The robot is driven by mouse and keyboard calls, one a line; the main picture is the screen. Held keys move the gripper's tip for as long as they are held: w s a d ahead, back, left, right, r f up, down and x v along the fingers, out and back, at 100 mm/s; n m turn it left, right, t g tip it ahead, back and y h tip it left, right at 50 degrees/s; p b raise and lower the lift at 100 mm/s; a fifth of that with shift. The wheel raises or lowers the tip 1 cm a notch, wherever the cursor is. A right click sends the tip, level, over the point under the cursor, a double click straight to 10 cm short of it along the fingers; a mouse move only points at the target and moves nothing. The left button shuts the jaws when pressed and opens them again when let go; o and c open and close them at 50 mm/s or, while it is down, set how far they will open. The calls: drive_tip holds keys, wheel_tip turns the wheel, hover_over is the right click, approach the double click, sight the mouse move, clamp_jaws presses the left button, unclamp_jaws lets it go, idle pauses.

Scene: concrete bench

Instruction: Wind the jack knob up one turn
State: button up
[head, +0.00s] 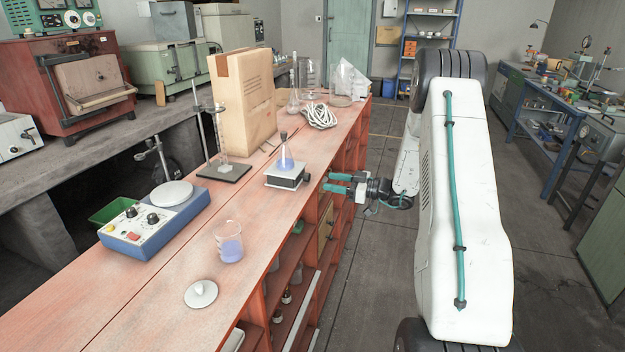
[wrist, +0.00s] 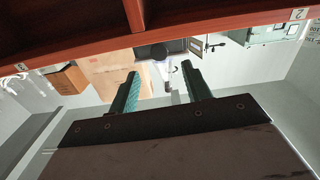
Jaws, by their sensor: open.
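The lab jack (head: 284,180) stands near the right edge of the red bench, with a dark side facing my arm. A flask of blue liquid (head: 286,163) stands on its top plate.
A tall cardboard box (head: 243,105) and a retort stand (head: 222,172) are behind the jack. Shelves lie below the bench edge.

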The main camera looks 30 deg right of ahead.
sight(313, 184)
drive_tip(key=x, duration=0.7)
drive_tip(key=shift+w+a, duration=0.15)
drive_tip(key=shift+w, duration=0.15)
drive_tip(key=c, duration=1)
